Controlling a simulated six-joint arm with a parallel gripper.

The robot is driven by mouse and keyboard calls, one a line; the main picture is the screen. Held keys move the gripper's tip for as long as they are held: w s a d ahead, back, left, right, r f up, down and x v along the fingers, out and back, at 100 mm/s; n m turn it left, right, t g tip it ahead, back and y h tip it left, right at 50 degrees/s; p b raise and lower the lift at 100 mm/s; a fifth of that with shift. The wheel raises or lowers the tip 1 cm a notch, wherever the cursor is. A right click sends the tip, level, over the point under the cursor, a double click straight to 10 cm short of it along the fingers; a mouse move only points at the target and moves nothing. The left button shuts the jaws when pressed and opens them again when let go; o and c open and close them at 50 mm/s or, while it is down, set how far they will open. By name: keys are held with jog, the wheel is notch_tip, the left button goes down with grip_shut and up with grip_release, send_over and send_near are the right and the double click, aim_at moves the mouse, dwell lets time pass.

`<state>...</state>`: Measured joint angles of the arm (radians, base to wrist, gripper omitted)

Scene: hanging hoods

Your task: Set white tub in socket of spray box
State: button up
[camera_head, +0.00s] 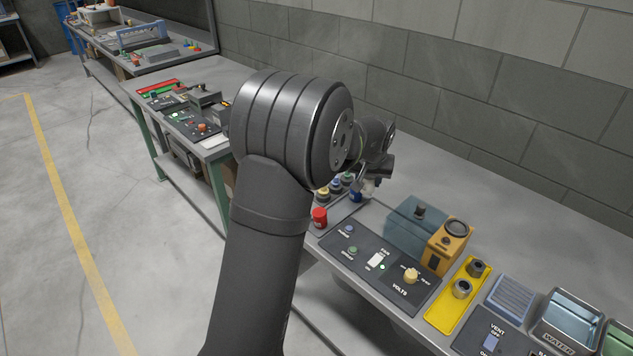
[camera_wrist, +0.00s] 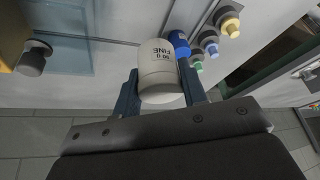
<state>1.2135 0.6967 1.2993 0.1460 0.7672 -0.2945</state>
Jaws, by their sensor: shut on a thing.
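A clear teal box (camera_head: 405,228) with a dark knob stands right of my gripper. No socket for the tub shows clearly.
Small coloured caps (camera_head: 335,187) and a blue piece (camera_wrist: 178,43) are close to the gripper. A red cap (camera_head: 319,217), a control panel (camera_head: 370,262), an orange box (camera_head: 447,248) and a yellow plate (camera_head: 452,300) stand along the bench. The wall is behind; bare bench lies behind the boxes.

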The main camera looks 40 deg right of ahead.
jog(key=s+d+r+m+g, duration=0.1)
jog(key=s+d+r, duration=0.15)
jog(key=s, duration=0.55)
jog(key=s+d+r+m, duration=0.1)
jog(key=s+d+m, duration=0.15)
jog(key=s, duration=0.55)
jog(key=s+d+r+m+g, duration=0.1)
jog(key=s+d, duration=0.2)
jog(key=s, duration=0.6)
jog(key=shift+n+h, duration=0.25)
jog(key=shift+h, duration=0.05)
jog(key=shift+w+d+f, duration=0.1)
jog(key=shift+w+f, duration=0.05)
jog(key=shift+f, duration=1.3)
jog(key=shift+w+f, duration=0.15)
jog(key=shift+f, duration=1.3)
jog(key=shift+f, duration=0.85)
jog(key=o, duration=1.6)
notch_tip(320, 180, up, 7)
jog(key=shift+f, duration=0.1)
